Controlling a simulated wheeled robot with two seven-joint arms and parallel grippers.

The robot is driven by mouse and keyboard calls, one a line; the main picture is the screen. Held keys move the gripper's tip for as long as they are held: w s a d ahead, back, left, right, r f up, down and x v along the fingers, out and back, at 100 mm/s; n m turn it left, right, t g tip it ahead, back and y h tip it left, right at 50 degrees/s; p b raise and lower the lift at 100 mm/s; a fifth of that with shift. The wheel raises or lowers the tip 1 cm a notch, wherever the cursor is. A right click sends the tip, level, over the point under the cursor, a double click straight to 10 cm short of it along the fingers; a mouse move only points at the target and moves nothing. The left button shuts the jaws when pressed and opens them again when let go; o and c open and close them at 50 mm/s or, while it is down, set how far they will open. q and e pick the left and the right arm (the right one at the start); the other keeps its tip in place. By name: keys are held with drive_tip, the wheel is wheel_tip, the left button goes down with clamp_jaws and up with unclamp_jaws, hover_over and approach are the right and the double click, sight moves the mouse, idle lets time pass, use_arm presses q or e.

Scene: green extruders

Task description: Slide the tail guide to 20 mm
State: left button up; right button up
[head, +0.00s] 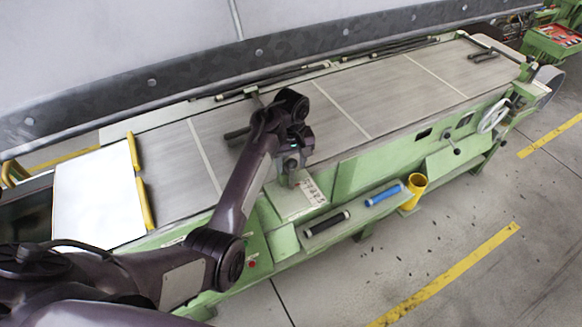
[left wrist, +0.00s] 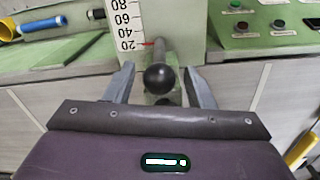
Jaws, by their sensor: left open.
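A black ball knob (left wrist: 158,78) on a short grey rod shows in the left wrist view, in front of a green panel. A white scale plate (left wrist: 128,22) with numbers 80, 60, 40 and 20 is just left of the rod; a small red pointer lies beside the 20. The plate also shows in the head view (head: 309,191). My left gripper (left wrist: 160,72) is open, one finger on each side of the knob, with gaps visible on both sides. In the head view the left gripper (head: 292,160) is at the green machine's near side, hiding the knob. My right gripper is not in view.
A button panel (left wrist: 262,22) is right of the knob. The long machine bed (head: 350,95) lies behind.

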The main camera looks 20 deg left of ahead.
use_arm(q)
wheel_tip(320, 180, up, 5)
drive_tip(key=shift+w+a+b, duration=0.1)
drive_tip(key=shift+w+b, duration=0.05)
drive_tip(key=shift+b, duration=0.55)
drive_tip(key=shift+r, duration=0.35)
drive_tip(key=shift+f, duration=0.1)
